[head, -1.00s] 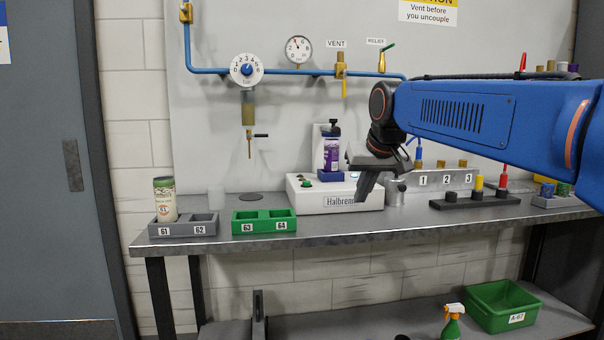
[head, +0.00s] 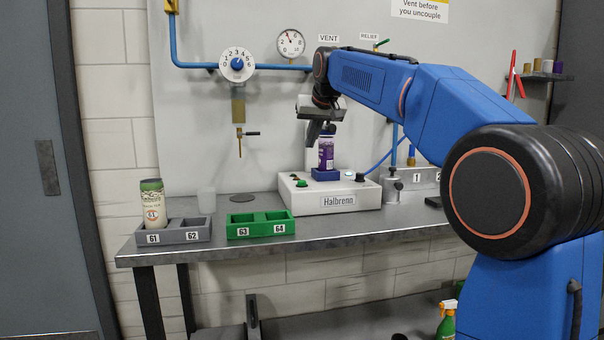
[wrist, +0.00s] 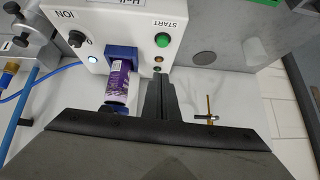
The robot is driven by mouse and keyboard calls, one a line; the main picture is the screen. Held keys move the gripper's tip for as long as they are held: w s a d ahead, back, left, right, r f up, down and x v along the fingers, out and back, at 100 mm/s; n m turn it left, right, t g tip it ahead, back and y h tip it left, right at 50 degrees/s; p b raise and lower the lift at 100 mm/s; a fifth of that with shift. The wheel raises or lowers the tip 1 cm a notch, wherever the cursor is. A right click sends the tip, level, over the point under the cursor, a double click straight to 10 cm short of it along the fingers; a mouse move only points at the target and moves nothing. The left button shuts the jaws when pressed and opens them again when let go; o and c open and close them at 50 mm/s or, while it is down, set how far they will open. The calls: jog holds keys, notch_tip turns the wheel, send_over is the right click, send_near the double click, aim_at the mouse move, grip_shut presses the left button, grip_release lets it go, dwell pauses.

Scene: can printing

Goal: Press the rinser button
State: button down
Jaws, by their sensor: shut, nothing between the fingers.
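The white Halbrenn machine (head: 337,200) stands on the bench. Its green button (head: 302,183) sits on the left of its top; in the wrist view the green button (wrist: 162,40) is beside the word START. A purple can (head: 326,155) stands upright in the machine's blue holder (head: 326,175); the can also shows in the wrist view (wrist: 118,82). My gripper (head: 312,144) is shut and empty, pointing down above the machine, beside the can. In the wrist view my gripper's fingertips (wrist: 158,78) are together, in line with the green button but apart from it.
A dark knob (wrist: 77,39) and a lit lamp (wrist: 88,61) are also on the machine. To its left are a green tray (head: 262,230), a grey tray (head: 190,236) with a can (head: 153,204), and a clear cup (head: 206,200). A tap (head: 240,140) hangs from the pipework.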

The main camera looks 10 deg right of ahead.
send_over(303, 181)
jog(key=s, duration=0.1)
notch_tip(303, 181, down, 7)
jog(key=shift+s+d+f, duration=0.1)
jog(key=shift+d+f, duration=0.05)
notch_tip(303, 181, down, 2)
jog(key=shift+f, duration=1.1)
jog(key=shift+f, duration=0.1)
jog(key=shift+f, duration=0.95)
jog(key=shift+r, duration=0.1)
